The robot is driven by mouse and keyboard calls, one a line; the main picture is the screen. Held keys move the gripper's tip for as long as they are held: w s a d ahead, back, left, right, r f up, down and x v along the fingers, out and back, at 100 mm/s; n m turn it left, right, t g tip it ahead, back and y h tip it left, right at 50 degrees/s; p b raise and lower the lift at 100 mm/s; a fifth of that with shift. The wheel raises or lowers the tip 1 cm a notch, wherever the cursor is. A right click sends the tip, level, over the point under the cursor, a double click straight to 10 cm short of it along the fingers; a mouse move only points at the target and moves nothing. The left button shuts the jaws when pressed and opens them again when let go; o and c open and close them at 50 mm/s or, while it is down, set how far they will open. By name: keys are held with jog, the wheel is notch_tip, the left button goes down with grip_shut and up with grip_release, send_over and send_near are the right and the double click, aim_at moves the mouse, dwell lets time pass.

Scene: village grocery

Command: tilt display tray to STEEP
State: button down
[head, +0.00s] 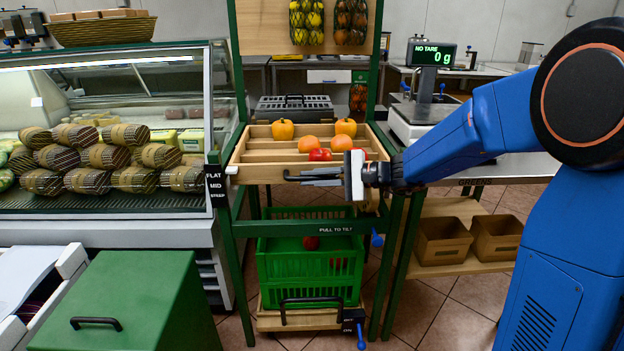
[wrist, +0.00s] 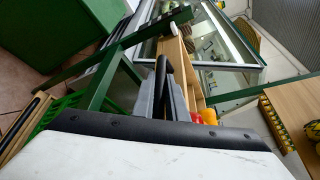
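A green crate (head: 280,262) stands on the low shelf under the tray. A glass deli case (head: 110,200) is at the left, with a green box (head: 130,285) in front. A scale (head: 425,115) stands on the right counter. Two cartons (head: 442,242) sit below.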

jog(key=shift+w+f, duration=0.25)
jog(key=shift+f, duration=1)
jog(key=shift+w+f, duration=0.2)
jog(key=shift+f, duration=1.1)
jog(key=shift+w+f, duration=0.25)
jog(key=shift+f, duration=1)
jog(key=c, duration=2)
grip_release()
jog(key=shift+c, duration=0.2)
jog(key=shift+d+r, duration=0.2)
jog(key=shift+d, duration=0.4)
jog(key=v, duration=1.6)
jog(key=shift+s, duration=0.25)
